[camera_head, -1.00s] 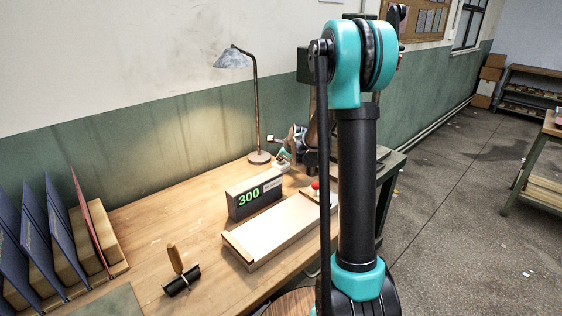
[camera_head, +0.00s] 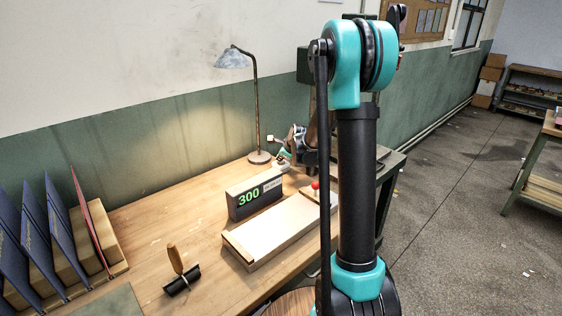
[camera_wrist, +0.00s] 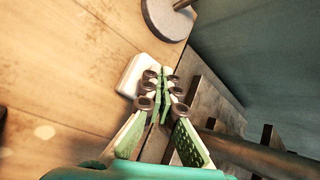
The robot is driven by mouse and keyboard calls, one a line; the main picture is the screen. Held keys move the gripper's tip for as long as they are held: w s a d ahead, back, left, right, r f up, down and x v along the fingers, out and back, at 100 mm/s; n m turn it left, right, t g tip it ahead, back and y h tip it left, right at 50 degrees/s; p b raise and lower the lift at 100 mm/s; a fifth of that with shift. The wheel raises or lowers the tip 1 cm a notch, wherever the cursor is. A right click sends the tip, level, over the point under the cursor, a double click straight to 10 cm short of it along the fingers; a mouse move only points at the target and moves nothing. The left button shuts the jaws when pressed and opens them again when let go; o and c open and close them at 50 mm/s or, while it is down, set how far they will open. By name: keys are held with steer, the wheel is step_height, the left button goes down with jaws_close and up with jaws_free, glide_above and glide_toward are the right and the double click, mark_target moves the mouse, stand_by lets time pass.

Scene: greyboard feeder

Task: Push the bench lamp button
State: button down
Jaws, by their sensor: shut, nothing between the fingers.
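The bench lamp (camera_head: 255,105) stands at the back of the wooden bench, its grey shade tilted to the left. A warm glow lies on the wall and bench near it. Its round base also shows at the top of the wrist view (camera_wrist: 167,18). A small white box (camera_wrist: 132,76) sits on the bench near that base. My gripper (camera_wrist: 163,73) is shut and empty, its fingertips over the right part of this box. The fingers hide that part, so I see no button and cannot tell whether they touch. In the head view, the box (camera_head: 281,166) is small and partly hidden.
A display box (camera_head: 253,197) reading 300 and a pale wooden tray (camera_head: 262,238) stand in front of the lamp. A roller (camera_head: 181,281) and blue folders (camera_head: 35,240) are at the left. Machinery lies beside my arm. The bench left of the lamp is clear.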

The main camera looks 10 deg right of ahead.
steer(key=shift+f, duration=0.45)
stand_by(0.4)
steer(key=shift+r, duration=3.4)
